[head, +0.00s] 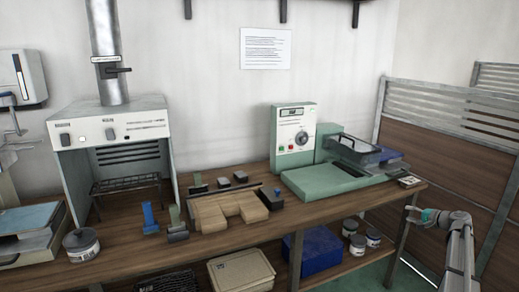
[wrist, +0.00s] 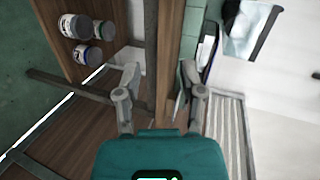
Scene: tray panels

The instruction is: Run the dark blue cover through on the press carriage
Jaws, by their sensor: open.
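The green press (head: 296,138) stands at the right part of the bench, with a flat green carriage bed (head: 330,178) in front; the bed looks bare. A dark blue flat piece (head: 390,156), probably the cover, lies at the press's right end, beside and partly under a raised grey frame (head: 352,144). I cannot tell whether it rests on the carriage. My gripper (head: 416,213) is past the bench's right front corner, apart from the press. In the wrist view my gripper (wrist: 160,78) is open, with nothing seen between its fingers.
A wooden fixture (head: 228,208) and several small blocks and clamps occupy the middle of the bench. A slatted partition (head: 450,150) stands at right. A blue crate (head: 315,250) and jars (head: 357,244) are below.

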